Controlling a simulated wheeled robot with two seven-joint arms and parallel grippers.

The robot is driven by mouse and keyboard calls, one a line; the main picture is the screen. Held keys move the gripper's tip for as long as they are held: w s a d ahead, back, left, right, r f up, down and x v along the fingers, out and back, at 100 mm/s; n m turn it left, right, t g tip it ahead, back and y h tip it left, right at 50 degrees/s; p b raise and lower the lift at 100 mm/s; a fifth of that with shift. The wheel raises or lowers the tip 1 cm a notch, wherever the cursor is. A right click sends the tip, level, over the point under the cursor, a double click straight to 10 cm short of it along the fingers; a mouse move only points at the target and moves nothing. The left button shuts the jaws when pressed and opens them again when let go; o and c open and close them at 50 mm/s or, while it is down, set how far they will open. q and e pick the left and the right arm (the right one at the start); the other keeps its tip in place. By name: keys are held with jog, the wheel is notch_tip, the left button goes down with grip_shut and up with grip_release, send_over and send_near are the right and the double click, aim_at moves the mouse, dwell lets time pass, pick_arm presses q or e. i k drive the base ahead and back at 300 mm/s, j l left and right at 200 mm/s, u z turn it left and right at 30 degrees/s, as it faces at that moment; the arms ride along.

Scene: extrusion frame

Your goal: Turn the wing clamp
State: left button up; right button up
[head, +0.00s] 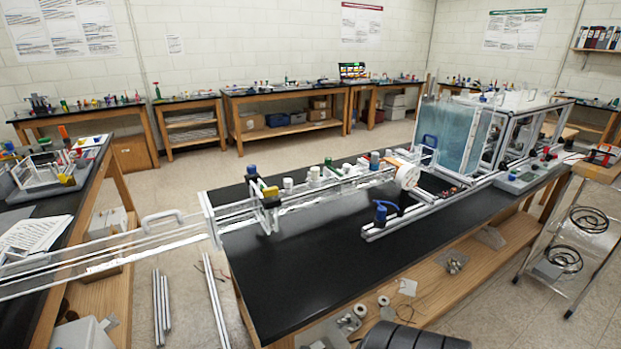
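An aluminium extrusion frame (330,188) lies along the black-topped bench in the middle of the head view. A dark clamp block with a yellow top (270,193) sits on its left part, with a blue knob (251,170) behind it. A blue handle-shaped piece (383,210) stands on a short extrusion rail (400,222) nearer the front. I cannot tell which of these is the wing clamp, as they are too small to make out. Neither of my grippers shows in this view.
A clear tank of bluish liquid (452,135) stands in the frame's right part. The bench's front-left top (300,290) is bare. Rails (110,255) span the gap to the left bench. Loose extrusions (161,308) are low at left; a wheeled cart (575,230) stands at right.

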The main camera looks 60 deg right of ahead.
aim_at(269, 193)
jog(key=z, duration=2.2)
